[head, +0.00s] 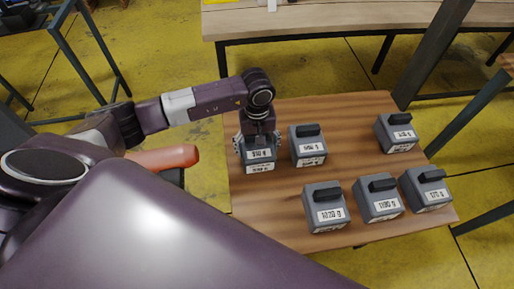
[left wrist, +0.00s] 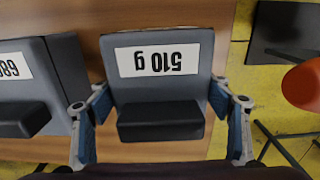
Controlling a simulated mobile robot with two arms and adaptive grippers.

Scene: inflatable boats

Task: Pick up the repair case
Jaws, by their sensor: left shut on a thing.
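Several similar grey cases with black top handles and white weight labels stand on a wooden table (head: 275,214); none is visibly marked as a repair case. My left gripper (head: 258,143) comes down from above on the case at the table's left edge (head: 260,168). In the left wrist view this case (left wrist: 164,88) reads "510 g", upside down. The left gripper (left wrist: 160,112) is shut on it, with one finger at each side by its black handle (left wrist: 160,122). I cannot tell whether the case is clear of the table. My right gripper is not in view.
A neighbouring case (head: 308,147) stands close on the right; it also shows in the left wrist view (left wrist: 68,70). Other cases stand at the back right (head: 396,133) and along the front (head: 325,207). The table's middle is bare. Another table (head: 340,18) stands behind.

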